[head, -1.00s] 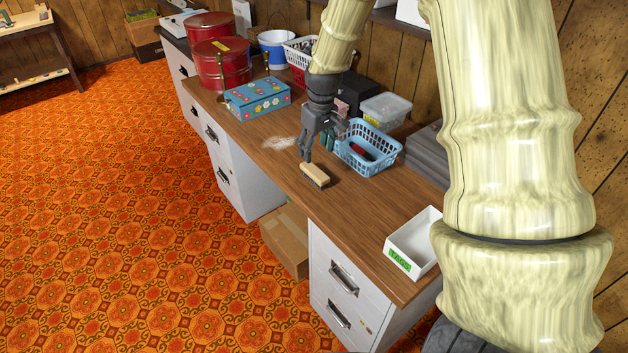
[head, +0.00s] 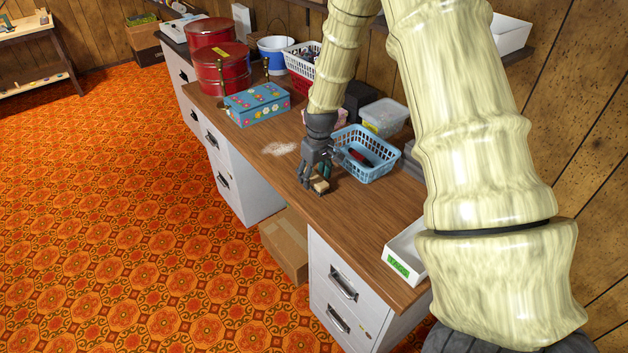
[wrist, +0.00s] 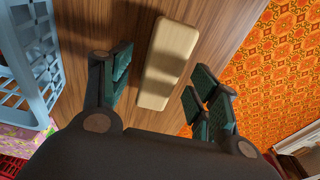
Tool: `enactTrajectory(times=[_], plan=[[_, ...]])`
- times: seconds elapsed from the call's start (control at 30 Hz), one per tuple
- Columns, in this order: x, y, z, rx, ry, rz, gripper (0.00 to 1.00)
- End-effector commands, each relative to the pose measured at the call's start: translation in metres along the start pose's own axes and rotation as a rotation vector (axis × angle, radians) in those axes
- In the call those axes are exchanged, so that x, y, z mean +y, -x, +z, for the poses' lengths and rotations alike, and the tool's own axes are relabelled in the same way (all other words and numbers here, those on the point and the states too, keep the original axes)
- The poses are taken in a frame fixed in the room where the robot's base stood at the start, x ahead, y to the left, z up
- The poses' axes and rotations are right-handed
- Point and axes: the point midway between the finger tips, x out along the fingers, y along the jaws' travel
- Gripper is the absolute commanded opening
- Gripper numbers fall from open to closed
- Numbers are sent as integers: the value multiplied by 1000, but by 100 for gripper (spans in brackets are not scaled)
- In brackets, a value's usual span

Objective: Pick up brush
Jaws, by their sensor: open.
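The brush (head: 321,185) lies on the wooden desk, with its pale wooden back facing up. In the wrist view the brush (wrist: 167,64) lies lengthwise between the two fingers of my gripper (wrist: 158,92). The fingers are spread, with a gap on each side of the brush. In the head view my gripper (head: 313,180) points down over the brush and hides part of it. I cannot tell the exact height of the fingertips above the desk.
A blue basket (head: 366,168) with a dark red item stands close beside my gripper. A white tray (head: 405,262) labelled TAGS is at the desk's near end. A flowered box (head: 257,104) and red tins (head: 220,72) stand farther back. White powder (head: 279,149) lies left of my gripper.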

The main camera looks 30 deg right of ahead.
Motion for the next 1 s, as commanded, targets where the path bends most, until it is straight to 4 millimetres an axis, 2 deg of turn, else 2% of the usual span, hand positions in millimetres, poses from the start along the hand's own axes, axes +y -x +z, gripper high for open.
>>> enactTrajectory(times=[0.2,0.47,0.73,0.8,1.0], plan=[[0,-14,1,-1,0,-1,61],[0,-15,0,0,0,0,61],[0,-14,0,0,0,0,12],[0,-14,0,0,0,0,7],[0,-14,0,0,0,0,6]])
